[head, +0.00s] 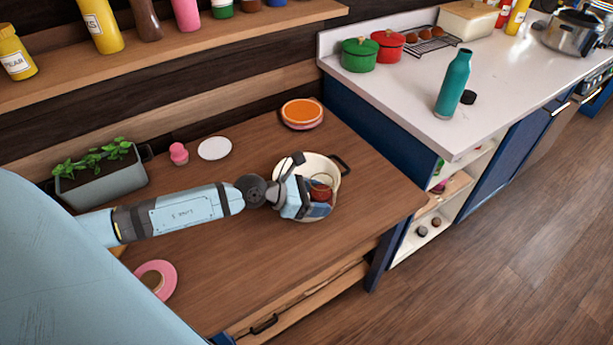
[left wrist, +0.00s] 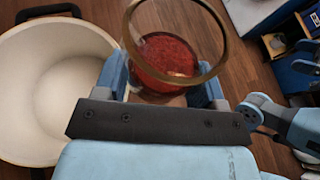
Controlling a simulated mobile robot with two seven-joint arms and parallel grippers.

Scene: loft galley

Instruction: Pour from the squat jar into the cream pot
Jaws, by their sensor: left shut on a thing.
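The cream pot (head: 318,163) stands on the wooden counter, with a dark side handle. In the left wrist view the pot (left wrist: 62,95) is at the left, and the part of its inside that shows is pale and bare. My left gripper (head: 308,200) is over the pot in the head view, shut on the squat jar (head: 320,190). In the left wrist view the jar (left wrist: 168,58) is clear glass with a wide open mouth and red contents, between the fingers. I cannot tell its exact tilt. The gripper hides part of the jar and pot.
A teal bottle (head: 453,85) stands on the white counter at right. The wood right of the pot is clear.

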